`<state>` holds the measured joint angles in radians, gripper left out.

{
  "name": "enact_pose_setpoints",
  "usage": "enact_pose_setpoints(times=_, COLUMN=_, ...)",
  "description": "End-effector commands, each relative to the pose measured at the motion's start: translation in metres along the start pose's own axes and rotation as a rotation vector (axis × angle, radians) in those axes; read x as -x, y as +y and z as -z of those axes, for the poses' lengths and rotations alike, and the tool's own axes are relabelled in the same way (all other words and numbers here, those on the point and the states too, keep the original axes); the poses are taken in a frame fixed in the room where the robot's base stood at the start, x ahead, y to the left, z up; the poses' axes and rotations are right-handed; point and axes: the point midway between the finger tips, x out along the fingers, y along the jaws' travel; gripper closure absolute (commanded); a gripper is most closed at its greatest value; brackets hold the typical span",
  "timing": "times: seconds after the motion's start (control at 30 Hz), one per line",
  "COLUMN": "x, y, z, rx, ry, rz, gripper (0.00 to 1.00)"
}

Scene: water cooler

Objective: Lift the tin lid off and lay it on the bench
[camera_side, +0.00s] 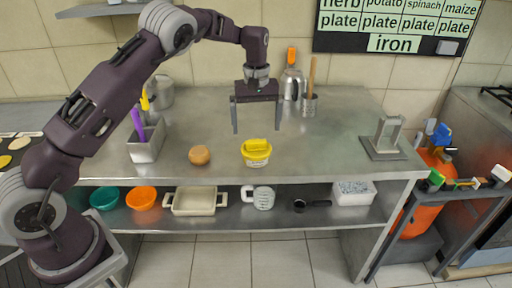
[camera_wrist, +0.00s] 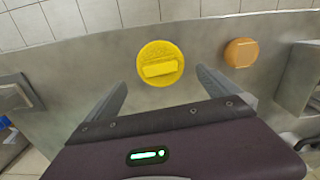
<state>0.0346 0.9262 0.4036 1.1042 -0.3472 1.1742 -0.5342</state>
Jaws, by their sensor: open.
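The tin (camera_side: 257,161) stands upright on the steel bench (camera_side: 330,150), near its front edge, with a pale label on its side. Its yellow lid (camera_side: 256,146) is on top and has a raised bar-shaped handle. In the wrist view the lid (camera_wrist: 160,64) is seen from above, a round yellow disc with the bar across it, and hides most of the tin. My gripper (camera_side: 256,130) is open and empty, above the bench and a little above and behind the lid in the side view. In the wrist view the lid lies ahead, between the lines of the fingers (camera_wrist: 166,92).
A round orange-brown item (camera_side: 200,155) sits left of the tin. A utensil container (camera_side: 147,142) stands further left, a grey stand (camera_side: 383,138) at right. The bench right of the tin is clear.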

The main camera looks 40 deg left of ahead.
Motion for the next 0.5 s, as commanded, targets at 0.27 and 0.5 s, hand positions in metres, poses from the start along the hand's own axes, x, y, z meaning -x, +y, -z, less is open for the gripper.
enact_pose_setpoints(times=0.27, x=-0.048, y=-0.002, z=-0.001, rx=-0.001, ry=-0.003, rz=0.003, gripper=0.0)
enact_pose_setpoints(times=0.5, x=-0.066, y=-0.001, z=0.0, rx=-0.003, ry=0.0, rz=0.0, gripper=0.0)
